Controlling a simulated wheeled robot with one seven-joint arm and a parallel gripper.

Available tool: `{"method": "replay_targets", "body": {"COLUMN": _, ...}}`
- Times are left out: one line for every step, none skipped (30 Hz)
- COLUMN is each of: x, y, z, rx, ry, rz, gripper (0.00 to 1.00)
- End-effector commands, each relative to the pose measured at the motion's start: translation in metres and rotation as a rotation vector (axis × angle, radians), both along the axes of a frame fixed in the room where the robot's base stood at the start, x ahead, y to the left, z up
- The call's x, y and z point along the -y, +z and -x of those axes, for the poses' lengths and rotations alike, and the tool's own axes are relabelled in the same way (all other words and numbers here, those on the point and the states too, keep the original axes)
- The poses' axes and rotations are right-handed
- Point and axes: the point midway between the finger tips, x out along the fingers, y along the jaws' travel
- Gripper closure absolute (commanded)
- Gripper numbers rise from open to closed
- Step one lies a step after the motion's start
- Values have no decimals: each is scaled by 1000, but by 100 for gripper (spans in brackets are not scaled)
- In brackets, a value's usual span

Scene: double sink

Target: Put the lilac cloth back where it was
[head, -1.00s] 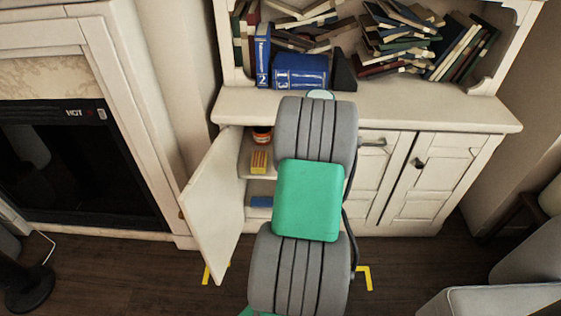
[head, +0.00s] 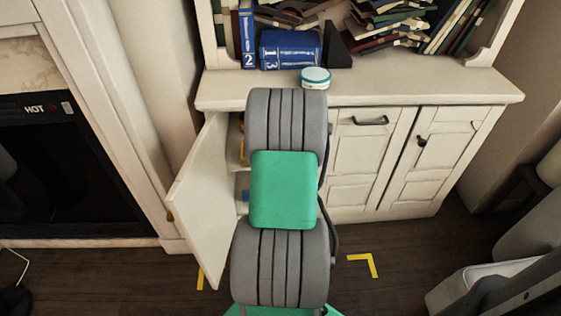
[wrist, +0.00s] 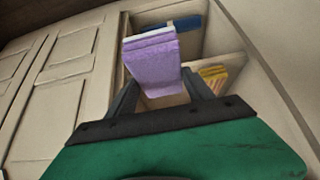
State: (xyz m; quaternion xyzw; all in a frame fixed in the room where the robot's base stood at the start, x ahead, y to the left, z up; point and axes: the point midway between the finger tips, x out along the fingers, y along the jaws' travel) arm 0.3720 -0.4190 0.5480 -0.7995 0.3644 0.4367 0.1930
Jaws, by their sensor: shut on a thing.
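The lilac cloth (wrist: 154,66), a folded block with a paler edge, is held between the fingers of my gripper (wrist: 160,88) in the wrist view. The cloth is in front of the open cabinet compartment, close to a shelf board (wrist: 212,62); I cannot tell whether it touches the board. In the head view my own arm hides the gripper and the cloth. The open cabinet (head: 375,195) has its left door (head: 205,195) swung out to the left.
A blue item (wrist: 182,23) and a yellow-and-red striped item (wrist: 212,76) lie in separate compartments. A round white-and-teal tin (head: 315,77) stands on the cabinet top.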

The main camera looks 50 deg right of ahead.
Motion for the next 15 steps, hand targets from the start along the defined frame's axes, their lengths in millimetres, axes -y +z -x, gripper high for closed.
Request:
{"method": "replay_targets", "body": {"x": 1, "y": -16, "z": 0, "rx": 1, "ry": -1, "rz": 0, "gripper": 83}}
{"method": "replay_targets", "body": {"x": 1, "y": -18, "z": 0, "rx": 0, "ry": -1, "rz": 1, "gripper": 83}}
{"method": "replay_targets", "body": {"x": 1, "y": -24, "z": 0, "rx": 0, "ry": -1, "rz": 1, "gripper": 83}}
{"method": "replay_targets", "body": {"x": 1, "y": -25, "z": 0, "rx": 0, "ry": -1, "rz": 1, "gripper": 83}}
{"method": "replay_targets", "body": {"x": 3, "y": -25, "z": -1, "rx": 0, "ry": -1, "rz": 1, "gripper": 83}}
{"method": "replay_targets", "body": {"x": 6, "y": -25, "z": -3, "rx": 1, "ry": -3, "rz": 2, "gripper": 83}}
{"method": "replay_targets", "body": {"x": 10, "y": -24, "z": -6, "rx": 2, "ry": -3, "rz": 3, "gripper": 83}}
{"method": "replay_targets", "body": {"x": 15, "y": -24, "z": -10, "rx": 2, "ry": -3, "rz": 3, "gripper": 83}}
{"method": "replay_targets", "body": {"x": 22, "y": -25, "z": -17, "rx": 2, "ry": -3, "rz": 3, "gripper": 83}}
{"method": "replay_targets", "body": {"x": 29, "y": -25, "z": -23, "rx": 2, "ry": -3, "rz": 3, "gripper": 83}}
{"method": "replay_targets", "body": {"x": 37, "y": -25, "z": -29, "rx": 2, "ry": -3, "rz": 3, "gripper": 83}}
{"method": "replay_targets", "body": {"x": 46, "y": -26, "z": -37, "rx": 1, "ry": -3, "rz": 2, "gripper": 83}}
{"method": "replay_targets", "body": {"x": 54, "y": -26, "z": -43, "rx": 2, "ry": -3, "rz": 3, "gripper": 83}}
{"method": "replay_targets", "body": {"x": 61, "y": -26, "z": -49, "rx": 1, "ry": -3, "rz": 2, "gripper": 83}}
{"method": "replay_targets", "body": {"x": 70, "y": -26, "z": -57, "rx": 1, "ry": -3, "rz": 2, "gripper": 83}}
